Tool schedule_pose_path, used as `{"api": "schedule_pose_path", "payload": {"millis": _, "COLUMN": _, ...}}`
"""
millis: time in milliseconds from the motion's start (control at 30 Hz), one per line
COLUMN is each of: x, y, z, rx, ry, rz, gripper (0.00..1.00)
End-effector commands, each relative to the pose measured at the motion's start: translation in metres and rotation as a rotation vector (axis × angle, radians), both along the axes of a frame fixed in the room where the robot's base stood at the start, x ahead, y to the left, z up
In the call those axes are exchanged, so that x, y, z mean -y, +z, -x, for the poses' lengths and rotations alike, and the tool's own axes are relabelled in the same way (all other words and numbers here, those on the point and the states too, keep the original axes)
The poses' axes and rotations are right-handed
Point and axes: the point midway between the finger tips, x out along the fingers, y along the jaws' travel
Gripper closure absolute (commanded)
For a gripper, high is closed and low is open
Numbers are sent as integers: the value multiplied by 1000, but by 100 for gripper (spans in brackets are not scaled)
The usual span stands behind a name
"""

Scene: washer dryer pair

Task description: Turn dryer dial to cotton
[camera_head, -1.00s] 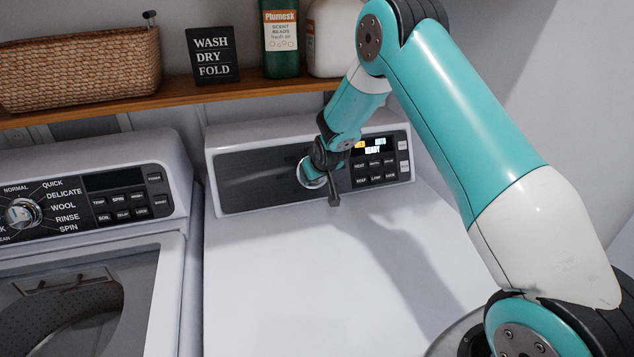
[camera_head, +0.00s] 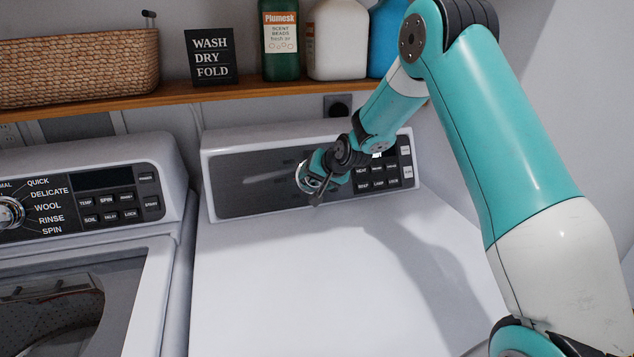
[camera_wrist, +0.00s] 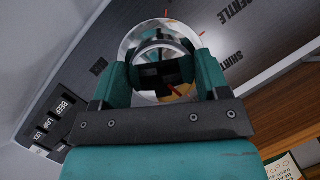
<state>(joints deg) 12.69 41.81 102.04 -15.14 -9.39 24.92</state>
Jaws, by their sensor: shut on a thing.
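The dryer (camera_head: 340,270) is the white machine on the right, with a dark control panel (camera_head: 240,188) at its back. Its dial (camera_head: 301,176) is a round silver knob, mostly hidden by my gripper in the head view. In the wrist view the dial (camera_wrist: 140,35) is a clear-rimmed ring between the two teal fingers. My gripper (camera_head: 312,178) is shut on the dial, a finger on each side of it. In the wrist view my gripper (camera_wrist: 160,75) covers part of the dial face. The labels "GENTLE" and "SHIRT" show beside it; no "cotton" label is readable.
The panel buttons (camera_head: 378,178) sit just right of the dial. The washer (camera_head: 85,240) with its own dial (camera_head: 8,213) stands at left. A wooden shelf (camera_head: 200,93) above carries a basket (camera_head: 80,70), a sign (camera_head: 212,56) and several bottles. The dryer top is clear.

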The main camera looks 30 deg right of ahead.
Motion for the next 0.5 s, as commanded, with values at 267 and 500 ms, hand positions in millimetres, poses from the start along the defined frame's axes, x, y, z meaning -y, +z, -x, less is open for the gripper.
{"api": "schedule_pose_path", "payload": {"millis": 267, "x": 0, "y": 0, "z": 0, "rx": 8, "ry": -20, "rz": -40, "gripper": 55}}
{"api": "schedule_pose_path", "payload": {"millis": 500, "x": 0, "y": 0, "z": 0, "rx": 8, "ry": -22, "rz": -41, "gripper": 55}}
